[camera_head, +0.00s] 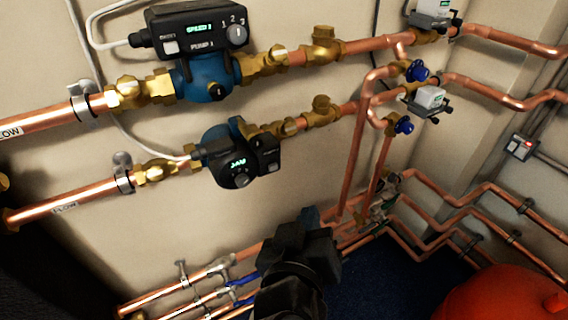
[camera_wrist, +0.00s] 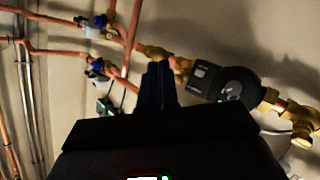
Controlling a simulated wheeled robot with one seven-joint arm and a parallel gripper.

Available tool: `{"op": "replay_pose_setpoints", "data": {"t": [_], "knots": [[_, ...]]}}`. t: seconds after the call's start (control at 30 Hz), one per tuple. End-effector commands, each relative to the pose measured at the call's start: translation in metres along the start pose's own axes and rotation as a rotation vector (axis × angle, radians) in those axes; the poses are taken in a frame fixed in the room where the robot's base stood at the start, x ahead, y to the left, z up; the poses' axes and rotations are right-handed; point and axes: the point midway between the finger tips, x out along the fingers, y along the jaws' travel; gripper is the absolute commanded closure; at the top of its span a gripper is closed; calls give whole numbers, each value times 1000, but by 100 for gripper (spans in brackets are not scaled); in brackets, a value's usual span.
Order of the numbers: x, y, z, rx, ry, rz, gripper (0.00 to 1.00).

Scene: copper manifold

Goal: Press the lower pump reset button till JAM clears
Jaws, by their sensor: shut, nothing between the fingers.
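The lower pump (camera_head: 228,158) is a blue body with a black round face on the lower copper pipe. Its small display (camera_head: 237,163) shows green characters, too small to read surely. A round grey knob (camera_head: 241,180) sits below the display, and a small pale button-like spot (camera_head: 271,167) is on the black housing to the right. In the wrist view the dark pump face (camera_wrist: 240,84) is right of the fingers. My gripper (camera_head: 310,216) is shut and empty, below and right of the pump, apart from it. The closed fingers also show in the wrist view (camera_wrist: 160,72).
The upper pump (camera_head: 205,80) has a black control box reading SPEED 1. Brass valves (camera_head: 322,108) and blue-handled valves (camera_head: 404,125) follow along the pipes. Vertical copper pipes (camera_head: 356,150) stand right of the lower pump. A red tank (camera_head: 505,295) is at the lower right.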

Motion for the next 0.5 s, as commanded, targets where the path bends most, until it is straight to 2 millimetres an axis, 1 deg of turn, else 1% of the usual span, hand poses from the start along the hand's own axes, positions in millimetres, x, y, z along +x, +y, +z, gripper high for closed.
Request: {"op": "replay_pose_setpoints", "data": {"t": [0.3,0.5], "knots": [[1,0,0,0,0,0,100],[10,-8,-6,0,1,0,100]]}}
